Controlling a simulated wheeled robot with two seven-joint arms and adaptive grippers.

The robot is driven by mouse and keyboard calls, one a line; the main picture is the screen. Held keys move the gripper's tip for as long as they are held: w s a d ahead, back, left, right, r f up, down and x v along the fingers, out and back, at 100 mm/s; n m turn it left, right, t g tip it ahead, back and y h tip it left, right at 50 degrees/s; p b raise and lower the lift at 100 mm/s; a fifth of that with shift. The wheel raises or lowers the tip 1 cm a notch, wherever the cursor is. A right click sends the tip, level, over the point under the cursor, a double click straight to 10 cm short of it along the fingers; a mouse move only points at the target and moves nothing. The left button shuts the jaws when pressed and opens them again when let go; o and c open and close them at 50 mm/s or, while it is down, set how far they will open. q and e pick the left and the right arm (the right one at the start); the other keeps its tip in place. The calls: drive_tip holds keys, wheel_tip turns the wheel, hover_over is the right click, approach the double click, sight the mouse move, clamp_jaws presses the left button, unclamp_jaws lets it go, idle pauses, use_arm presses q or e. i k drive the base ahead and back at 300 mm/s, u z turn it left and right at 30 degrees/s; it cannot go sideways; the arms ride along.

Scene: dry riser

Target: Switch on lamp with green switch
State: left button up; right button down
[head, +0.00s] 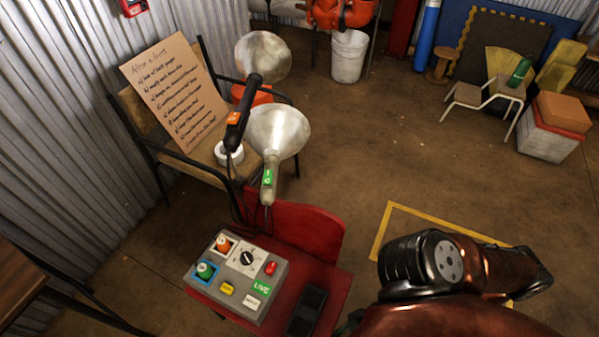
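The lamp with the green switch (280,130) has a wide silvery cone and a pale handle, and stands above the back of a red chair. Its green switch (268,178) faces me on the handle. I see no clear glow from its cone. Just behind it is a second lamp (263,57) with a similar cone, a black handle and an orange switch (233,118). A copper-coloured part of my arm with a black joint fills the lower right. Neither of my grippers can be made out.
A grey control box (236,278) with coloured buttons and a dial sits on the red chair (305,228), beside a black object (307,311). A handwritten sign (172,95) leans on a wooden chair behind. Floor at centre right is open.

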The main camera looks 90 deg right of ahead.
sight(268, 175)
drive_tip(key=k, duration=0.4)
drive_tip(key=z, duration=1.35)
